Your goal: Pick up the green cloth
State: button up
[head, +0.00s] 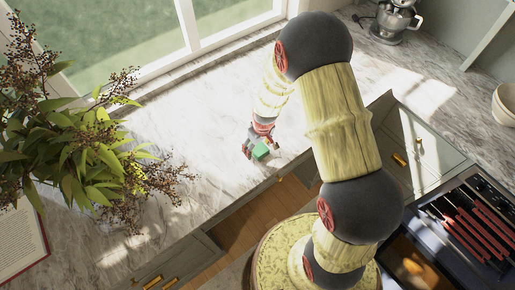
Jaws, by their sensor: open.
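A small green cloth (261,151) lies on the pale marble counter (205,160), near its front edge. My gripper (257,150) is right at the cloth, with its fingers close around or just above it. The gripper is open. It is small in the head view, so I cannot tell whether the fingers touch the cloth. Part of the cloth may be hidden by the fingers.
A leafy plant (85,150) spreads over the counter on the left, above an open book (20,240). A window (150,40) is behind. A stove (470,225) is at the lower right.

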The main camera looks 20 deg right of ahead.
jog(key=shift+f+b, duration=0.25)
jog(key=shift+b, duration=0.1)
jog(key=shift+c, duration=0.9)
jog(key=shift+s, duration=0.15)
jog(key=c, duration=0.9)
